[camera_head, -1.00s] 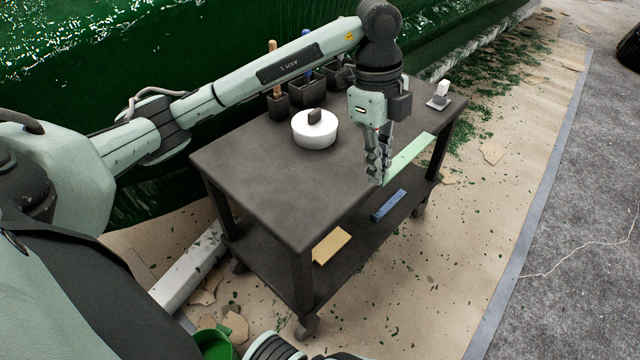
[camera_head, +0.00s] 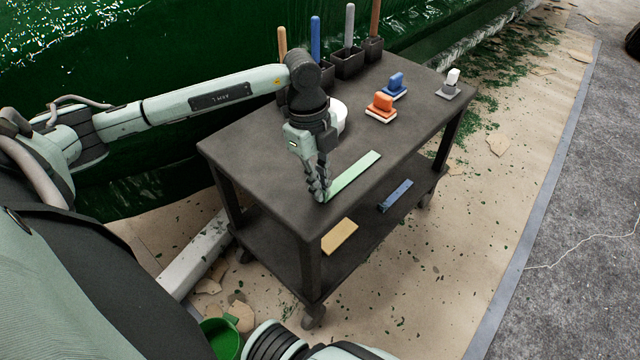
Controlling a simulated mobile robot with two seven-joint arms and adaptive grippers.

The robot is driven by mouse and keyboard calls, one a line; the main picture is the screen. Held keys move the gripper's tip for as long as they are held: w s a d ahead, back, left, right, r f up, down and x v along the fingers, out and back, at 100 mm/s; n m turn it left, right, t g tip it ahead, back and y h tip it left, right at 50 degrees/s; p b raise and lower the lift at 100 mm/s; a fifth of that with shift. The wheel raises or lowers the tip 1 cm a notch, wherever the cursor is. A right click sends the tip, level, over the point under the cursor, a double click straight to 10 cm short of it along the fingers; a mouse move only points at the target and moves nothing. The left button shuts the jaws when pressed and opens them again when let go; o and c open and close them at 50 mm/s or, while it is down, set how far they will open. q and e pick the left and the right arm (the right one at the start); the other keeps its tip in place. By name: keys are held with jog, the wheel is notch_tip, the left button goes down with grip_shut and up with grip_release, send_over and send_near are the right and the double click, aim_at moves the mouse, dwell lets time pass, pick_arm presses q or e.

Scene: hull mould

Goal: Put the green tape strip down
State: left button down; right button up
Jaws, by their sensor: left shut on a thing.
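The green tape strip (camera_head: 355,173) is a flat, pale green bar low at the front edge of the dark cart's top (camera_head: 262,172). My left gripper (camera_head: 321,194) points down and is shut on the strip's near-left end. The strip stretches away to the right from the fingers. I cannot tell whether it touches the cart top or hangs just above it. My right gripper is not seen; only a part of my own body shows at the bottom edge.
A white round container (camera_head: 338,116) is partly hidden behind my gripper. An orange-topped block (camera_head: 381,107), a blue-topped block (camera_head: 396,86) and a white-topped block (camera_head: 451,84) stand at the right. Dark holders with upright handles line the back. The lower shelf holds a tan block (camera_head: 340,236) and a blue bar (camera_head: 395,196).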

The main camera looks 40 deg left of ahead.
pick_arm(q)
jog(key=c, duration=2.2)
grip_release()
jog(key=shift+f, duration=0.1)
jog(key=o, duration=0.5)
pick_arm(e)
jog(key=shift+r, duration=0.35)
pick_arm(q)
jog(key=shift+r, duration=0.55)
notch_tip(320, 180, up, 11)
jog(key=a, duration=0.1)
jog(key=shift+a+p, duration=0.3)
jog(key=shift+a, duration=0.1)
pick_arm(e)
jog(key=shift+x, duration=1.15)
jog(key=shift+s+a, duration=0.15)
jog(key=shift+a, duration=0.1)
